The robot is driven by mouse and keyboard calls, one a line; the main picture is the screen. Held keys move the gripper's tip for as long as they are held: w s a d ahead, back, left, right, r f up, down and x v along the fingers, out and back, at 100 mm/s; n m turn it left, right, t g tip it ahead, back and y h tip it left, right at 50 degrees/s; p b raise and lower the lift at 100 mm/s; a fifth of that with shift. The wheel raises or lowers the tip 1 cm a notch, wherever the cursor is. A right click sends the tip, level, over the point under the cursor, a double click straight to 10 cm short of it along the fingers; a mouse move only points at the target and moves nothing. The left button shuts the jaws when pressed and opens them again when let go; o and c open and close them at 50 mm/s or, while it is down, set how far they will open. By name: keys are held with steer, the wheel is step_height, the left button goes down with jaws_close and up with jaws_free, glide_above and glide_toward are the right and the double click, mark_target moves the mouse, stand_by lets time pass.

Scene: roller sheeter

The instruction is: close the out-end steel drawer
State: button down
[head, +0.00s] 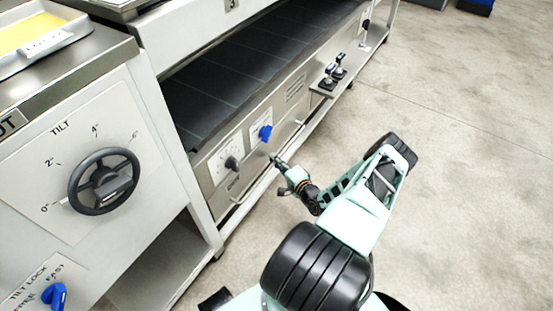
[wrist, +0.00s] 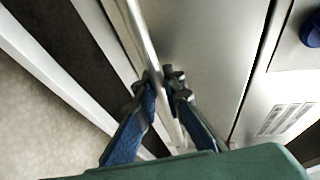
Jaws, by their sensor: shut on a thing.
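The steel drawer front (head: 256,170) is a low panel under the dark belt, on the side of the machine near the OUT end. A long thin bar handle (head: 238,202) runs along it. My gripper (head: 274,159) is at this handle, beside the panel. In the wrist view, the handle (wrist: 142,30) passes between the two blue-backed fingers, and my gripper (wrist: 161,82) is shut on it. The steel face (wrist: 200,50) lies just right of the handle. How far the drawer stands out cannot be told clearly.
A black knob (head: 231,163) and a blue knob (head: 265,133) sit above the handle. A TILT handwheel (head: 104,181) is on the left cabinet. A small shelf with joystick-like controls (head: 330,82) juts out farther along. The concrete floor (head: 460,190) at right is clear.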

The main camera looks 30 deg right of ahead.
steer(key=shift+w+a+r, duration=0.1)
steer(key=shift+w, duration=0.15)
steer(key=c, duration=2)
jaws_free()
steer(key=shift+s, duration=0.1)
steer(key=s, duration=0.5)
steer(key=s+r, duration=0.1)
steer(key=s, duration=0.1)
steer(key=shift+s+r, duration=0.1)
steer(key=shift+s, duration=0.05)
steer(key=shift+a, duration=0.1)
